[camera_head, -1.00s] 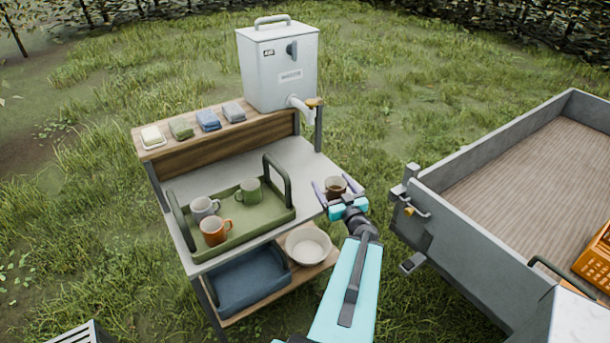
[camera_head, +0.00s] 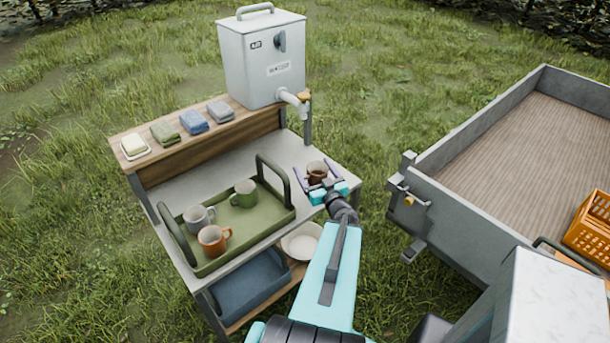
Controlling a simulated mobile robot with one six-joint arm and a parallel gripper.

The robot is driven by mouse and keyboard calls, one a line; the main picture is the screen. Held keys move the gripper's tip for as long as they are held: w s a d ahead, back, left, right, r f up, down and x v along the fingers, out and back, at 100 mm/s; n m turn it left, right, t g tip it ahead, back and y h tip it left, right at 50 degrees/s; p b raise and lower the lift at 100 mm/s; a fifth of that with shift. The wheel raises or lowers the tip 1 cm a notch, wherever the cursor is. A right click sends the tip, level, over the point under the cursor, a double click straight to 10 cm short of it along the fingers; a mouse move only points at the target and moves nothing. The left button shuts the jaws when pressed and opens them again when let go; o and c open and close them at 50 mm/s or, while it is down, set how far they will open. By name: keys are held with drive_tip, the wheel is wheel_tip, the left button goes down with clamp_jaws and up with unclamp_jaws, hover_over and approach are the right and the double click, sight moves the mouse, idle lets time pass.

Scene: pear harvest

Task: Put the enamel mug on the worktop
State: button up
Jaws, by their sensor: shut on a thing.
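My gripper (camera_head: 318,182) is shut on a brown mug (camera_head: 317,171), with one purple finger on each side of it. The mug is upright at the right end of the grey worktop (camera_head: 300,155), below and in front of the tank's tap. I cannot tell whether its base touches the worktop. On the worktop's left and middle stands a green tray (camera_head: 233,252) with a grey mug (camera_head: 197,217), an orange mug (camera_head: 213,240) and a green mug (camera_head: 244,193) in it.
A water tank (camera_head: 262,65) with a tap stands at the back right. A wooden shelf (camera_head: 205,147) behind holds soap and folded cloths. Below are a blue bin (camera_head: 248,285) and a white bowl (camera_head: 301,241). A grey trailer (camera_head: 450,205) with an orange crate (camera_head: 592,232) is at right.

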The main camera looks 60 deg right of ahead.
sight(311, 165)
drive_tip(key=shift+w+d+f+b, duration=0.1)
drive_tip(key=shift+w+f+b, duration=0.05)
drive_tip(key=shift+b, duration=0.3)
drive_tip(key=shift+w+d+b, duration=0.1)
drive_tip(key=shift+b, duration=0.2)
drive_tip(key=b+x, duration=0.1)
drive_tip(key=b, duration=0.1)
drive_tip(key=b+x, duration=0.1)
drive_tip(key=b, duration=0.2)
drive_tip(key=shift+w+d+f, duration=0.2)
drive_tip(key=shift+d+f, duration=0.05)
drive_tip(key=b+x, duration=0.2)
drive_tip(key=b, duration=0.5)
drive_tip(key=shift+w+d+f, duration=0.1)
drive_tip(key=shift+w+d, duration=0.15)
drive_tip(key=shift+d, duration=0.05)
drive_tip(key=b+x, duration=0.1)
drive_tip(key=b, duration=0.5)
drive_tip(key=shift+w+d, duration=0.25)
drive_tip(key=shift+d, duration=0.1)
drive_tip(key=x, duration=0.7)
drive_tip(key=shift+d+f+b, duration=0.2)
drive_tip(key=shift+d+b, duration=0.05)
drive_tip(key=shift+b, duration=0.05)
